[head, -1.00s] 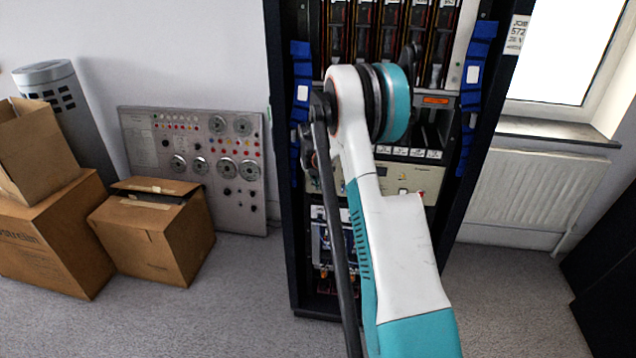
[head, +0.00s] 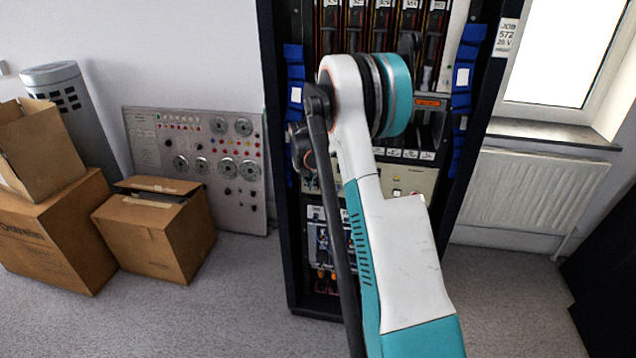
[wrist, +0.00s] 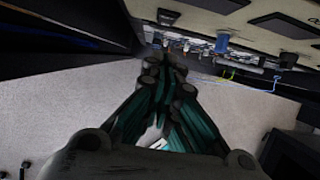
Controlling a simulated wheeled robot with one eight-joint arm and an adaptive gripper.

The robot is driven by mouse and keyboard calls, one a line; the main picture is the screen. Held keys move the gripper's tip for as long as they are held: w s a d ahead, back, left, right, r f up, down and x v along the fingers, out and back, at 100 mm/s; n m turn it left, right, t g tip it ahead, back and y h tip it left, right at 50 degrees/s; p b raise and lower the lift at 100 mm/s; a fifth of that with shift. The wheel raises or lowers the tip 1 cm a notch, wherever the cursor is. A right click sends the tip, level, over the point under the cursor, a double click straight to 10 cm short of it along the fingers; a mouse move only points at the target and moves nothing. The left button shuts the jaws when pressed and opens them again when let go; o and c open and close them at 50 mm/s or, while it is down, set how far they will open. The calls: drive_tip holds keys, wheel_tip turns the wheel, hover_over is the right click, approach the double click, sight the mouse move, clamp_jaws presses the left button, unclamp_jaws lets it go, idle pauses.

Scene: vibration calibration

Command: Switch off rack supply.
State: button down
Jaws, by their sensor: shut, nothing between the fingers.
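The equipment rack (head: 274,170) stands upright ahead, with a dark frame and several stacked units. A beige panel (head: 420,181) is set across its middle, partly covered by my arm. Which switch on it belongs to the supply cannot be told. In the wrist view a beige panel (wrist: 225,14) with dark rectangles runs along the top, with a row of small parts and a blue piece under its edge. My gripper (wrist: 166,62) is shut and empty, its fingertips just below that row; contact cannot be told. In the head view my arm hides the gripper.
Cardboard boxes (head: 155,235) and a grey panel with dials (head: 205,150) stand left of the rack. A radiator (head: 535,200) is under the window at right. A dark cabinet (head: 605,270) stands at the right edge. Grey carpet is clear in front.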

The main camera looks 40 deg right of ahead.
wheel_tip(320, 180, up, 8)
drive_tip(key=a+p, duration=0.1)
drive_tip(key=p, duration=0.1)
drive_tip(key=shift+r+p, duration=0.25)
drive_tip(key=shift+p, duration=0.1)
drive_tip(key=shift+s, duration=0.1)
